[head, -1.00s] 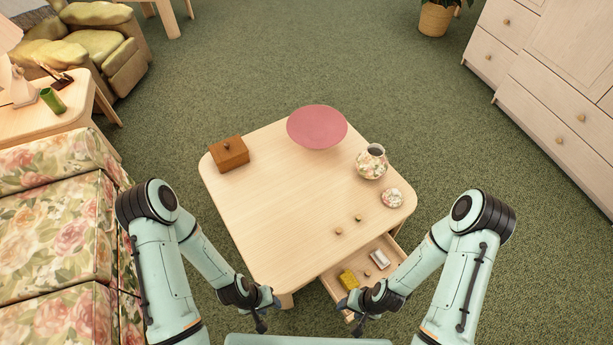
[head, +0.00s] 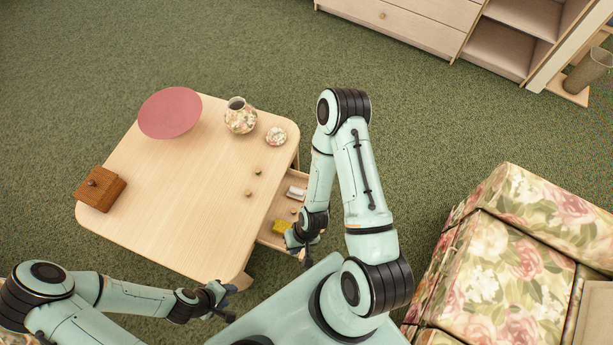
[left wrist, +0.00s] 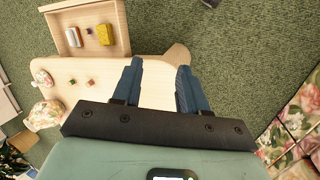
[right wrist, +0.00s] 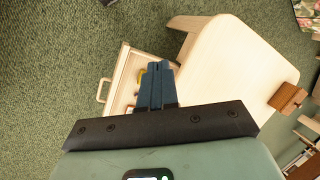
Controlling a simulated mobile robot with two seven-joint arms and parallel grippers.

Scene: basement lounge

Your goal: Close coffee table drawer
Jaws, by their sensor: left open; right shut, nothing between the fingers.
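The pale wooden coffee table (head: 185,185) has its drawer (head: 267,238) pulled out on the side near me. A yellow block (head: 281,227) and a white item (head: 296,192) lie inside it. My right gripper (head: 296,249) is at the drawer's outer end and hides part of its front. In the right wrist view the gripper (right wrist: 157,68) is shut and empty over the drawer, with the drawer's handle (right wrist: 103,90) to the left. My left gripper (head: 222,302) is open and empty near the table's near corner; the left wrist view shows the drawer (left wrist: 64,20) too.
A floral sofa (head: 510,250) stands at right. Green carpet is clear beyond the table.

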